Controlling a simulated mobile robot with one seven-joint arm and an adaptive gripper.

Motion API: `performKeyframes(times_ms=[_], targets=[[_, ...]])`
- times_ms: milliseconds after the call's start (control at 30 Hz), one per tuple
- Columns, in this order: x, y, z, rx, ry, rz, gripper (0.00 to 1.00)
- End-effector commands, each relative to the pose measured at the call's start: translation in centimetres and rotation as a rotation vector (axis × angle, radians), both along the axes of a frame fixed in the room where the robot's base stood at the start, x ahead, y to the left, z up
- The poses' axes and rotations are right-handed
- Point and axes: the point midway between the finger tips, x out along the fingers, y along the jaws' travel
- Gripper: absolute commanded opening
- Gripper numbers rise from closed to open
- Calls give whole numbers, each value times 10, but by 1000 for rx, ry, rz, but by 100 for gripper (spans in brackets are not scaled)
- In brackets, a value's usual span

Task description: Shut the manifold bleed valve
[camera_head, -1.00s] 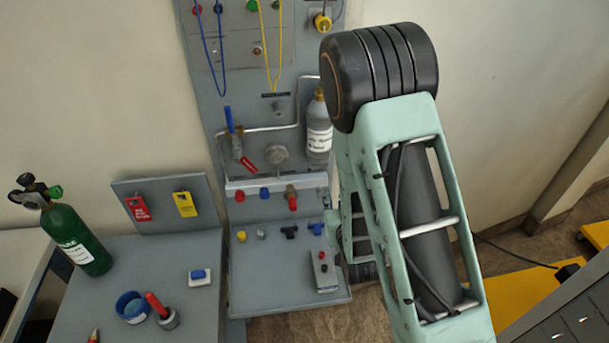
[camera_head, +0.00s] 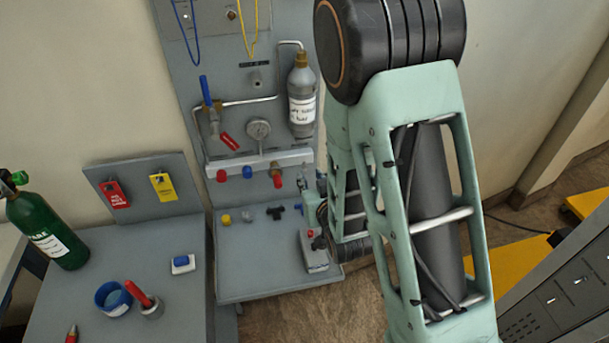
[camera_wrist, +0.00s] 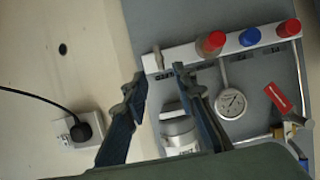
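The manifold (camera_head: 262,163) is a pale bar on the grey panel, also in the wrist view (camera_wrist: 190,55). It carries a red knob (camera_head: 221,175), a blue knob (camera_head: 247,172) and a red knob on a brass body (camera_head: 277,180). The brass-bodied knob shows in the wrist view (camera_wrist: 211,43), right of my fingers. A small grey fitting (camera_wrist: 157,58) sits at the manifold's end, between and just beyond my fingertips. I cannot tell which one is the bleed valve. My gripper (camera_wrist: 160,84) is open and empty. In the head view it is mostly hidden by my arm.
A gauge (camera_head: 258,129), a labelled bottle (camera_head: 301,100) and a red-handled lever (camera_head: 229,142) crowd the panel. Below, a grey shelf (camera_head: 250,285) holds small fittings and a grey box (camera_head: 313,252). A plugged socket (camera_wrist: 78,128) is on the wall.

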Motion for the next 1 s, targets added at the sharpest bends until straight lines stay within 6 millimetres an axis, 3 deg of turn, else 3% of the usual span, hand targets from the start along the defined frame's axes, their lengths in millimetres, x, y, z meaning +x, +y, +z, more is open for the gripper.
performKeyframes(times_ms=[267,1000], targets=[[4,1,-8,4,-1,0,25],[71,20,-31,1,1,1,25]])
